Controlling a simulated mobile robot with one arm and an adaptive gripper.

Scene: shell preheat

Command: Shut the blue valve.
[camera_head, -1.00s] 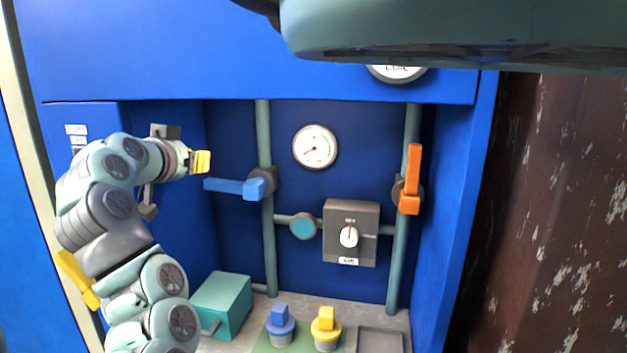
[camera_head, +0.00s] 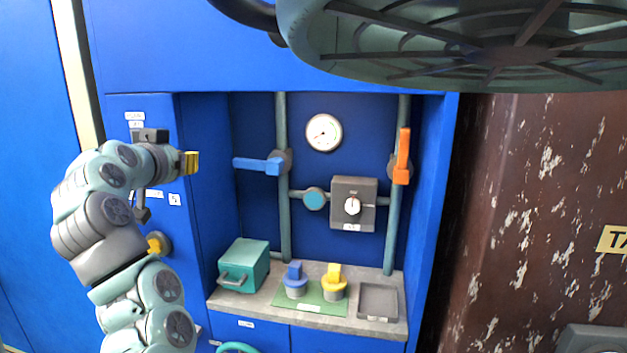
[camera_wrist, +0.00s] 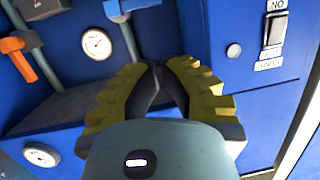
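The blue valve (camera_head: 259,164) has a lever handle that lies level, pointing left from its grey hub, across the upright left pipe (camera_head: 284,220). Part of its blue handle also shows at the top edge of the wrist view (camera_wrist: 130,6). My gripper (camera_head: 192,162) is left of the handle's free end, at about its height in the head view, with a visible gap between them.
An orange valve (camera_head: 403,156) stands upright on the right pipe. A gauge (camera_head: 323,132) and grey dial box (camera_head: 353,204) are between the pipes. Below, a teal box (camera_head: 244,265) and blue and yellow knobbed pieces stand on the counter (camera_head: 230,298). Cabinet walls enclose the recess.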

